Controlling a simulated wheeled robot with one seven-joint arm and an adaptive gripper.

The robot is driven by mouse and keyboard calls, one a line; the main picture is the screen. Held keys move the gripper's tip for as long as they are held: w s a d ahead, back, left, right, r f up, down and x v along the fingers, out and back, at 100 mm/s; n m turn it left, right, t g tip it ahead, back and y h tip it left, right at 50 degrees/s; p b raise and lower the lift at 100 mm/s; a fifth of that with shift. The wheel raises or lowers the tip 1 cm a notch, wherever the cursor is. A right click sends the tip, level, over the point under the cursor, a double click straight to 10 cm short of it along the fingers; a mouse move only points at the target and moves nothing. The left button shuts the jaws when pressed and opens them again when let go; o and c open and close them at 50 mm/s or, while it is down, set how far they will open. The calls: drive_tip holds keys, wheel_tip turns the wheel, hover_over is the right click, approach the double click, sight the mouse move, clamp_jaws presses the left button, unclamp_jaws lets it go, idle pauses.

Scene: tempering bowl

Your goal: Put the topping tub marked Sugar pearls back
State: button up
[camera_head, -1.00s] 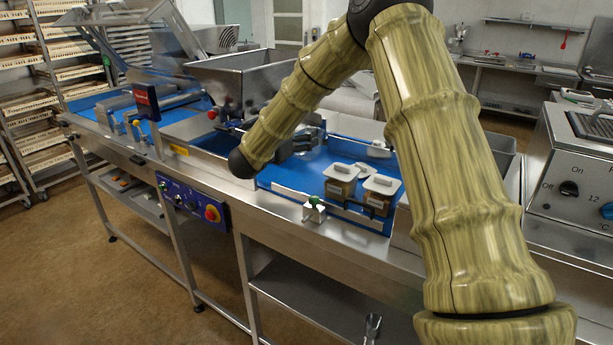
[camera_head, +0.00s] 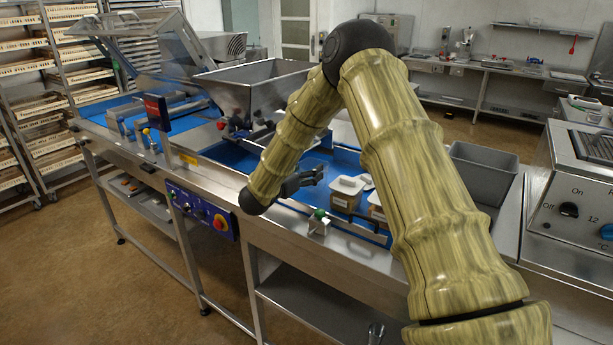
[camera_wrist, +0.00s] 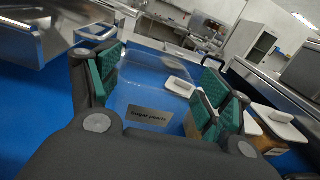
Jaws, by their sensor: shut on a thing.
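In the wrist view a clear tub marked "Sugar pearls" (camera_wrist: 148,115) sits between the green pads of my gripper (camera_wrist: 160,92), which is shut on it. The label faces the wrist camera and the tub looks see-through, with the blue surface showing behind it. In the head view my gripper (camera_head: 303,180) is over the blue belt, left of the lidded tubs.
White-lidded tubs (camera_head: 346,194) stand on the blue belt near its front edge; my arm partly hides them. A white-lidded tub also shows in the wrist view (camera_wrist: 281,124). A steel hopper (camera_head: 250,90) stands behind. A grey bin (camera_head: 480,180) is at the right.

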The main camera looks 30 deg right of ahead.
sight(306, 190)
wheel_tip(306, 190, down, 3)
drive_tip(key=shift+r+p, duration=0.15)
drive_tip(key=shift+p, duration=0.45)
drive_tip(key=shift+f+b, duration=0.35)
drive_tip(key=o, duration=1.3)
drive_tip(key=shift+o, duration=0.2)
drive_tip(key=shift+r, duration=0.1)
drive_tip(key=shift+r+p, duration=0.2)
drive_tip(key=shift+p, duration=0.25)
drive_tip(key=b+v, duration=0.2)
drive_tip(key=v, duration=0.1)
drive_tip(key=b+v, duration=0.2)
drive_tip(key=v, duration=0.2)
drive_tip(key=b+v, duration=0.2)
drive_tip(key=v, duration=0.1)
drive_tip(key=shift+s+a+f, duration=0.1)
drive_tip(key=shift+a+f, duration=0.15)
drive_tip(key=shift+a, duration=0.05)
drive_tip(key=shift+s+a+r, duration=0.15)
drive_tip(key=shift+s+a, duration=0.05)
drive_tip(key=shift+a, duration=0.45)
